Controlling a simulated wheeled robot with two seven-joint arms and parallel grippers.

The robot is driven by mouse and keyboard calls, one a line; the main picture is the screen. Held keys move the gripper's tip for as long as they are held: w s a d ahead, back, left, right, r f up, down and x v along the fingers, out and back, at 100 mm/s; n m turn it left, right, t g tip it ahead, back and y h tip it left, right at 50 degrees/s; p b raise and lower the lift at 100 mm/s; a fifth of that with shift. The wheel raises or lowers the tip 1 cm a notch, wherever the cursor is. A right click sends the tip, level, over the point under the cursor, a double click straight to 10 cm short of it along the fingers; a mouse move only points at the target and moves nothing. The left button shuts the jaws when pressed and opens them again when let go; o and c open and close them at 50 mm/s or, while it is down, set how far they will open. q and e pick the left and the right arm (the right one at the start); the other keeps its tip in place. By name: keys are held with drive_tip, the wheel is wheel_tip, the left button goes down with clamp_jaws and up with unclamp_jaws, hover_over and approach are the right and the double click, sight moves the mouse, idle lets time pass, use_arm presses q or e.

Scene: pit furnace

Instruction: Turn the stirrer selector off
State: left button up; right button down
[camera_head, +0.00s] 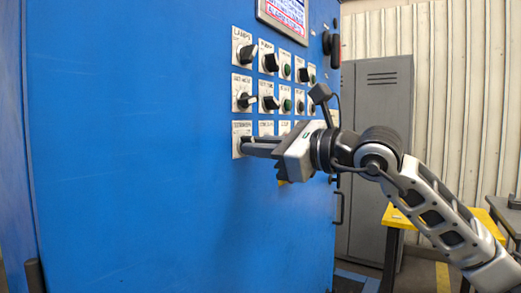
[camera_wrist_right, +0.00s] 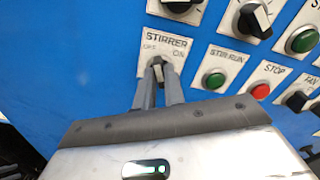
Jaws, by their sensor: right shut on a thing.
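The stirrer selector is at the lower left of the switch panel, on a white plate (camera_head: 241,128) on the blue cabinet. In the right wrist view its plate (camera_wrist_right: 165,43) reads STIRRER, with OFF at left and ON at right. My right gripper (camera_head: 246,147) reaches in from the right, and its fingers are shut on the selector knob. In the right wrist view the fingertips (camera_wrist_right: 159,74) flank the knob and mostly cover it, so I cannot tell which mark it points to. My left gripper is not in view.
Beside the stirrer selector are a green stir run button (camera_wrist_right: 214,79) and a red stop button (camera_wrist_right: 261,90). More selectors, such as the lamps knob (camera_head: 245,51), sit above. A grey locker (camera_head: 378,110) and a yellow-topped table (camera_head: 398,216) stand to the right.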

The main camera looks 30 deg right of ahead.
drive_tip(key=shift+n, duration=0.5)
drive_tip(key=c, duration=1.5)
unclamp_jaws()
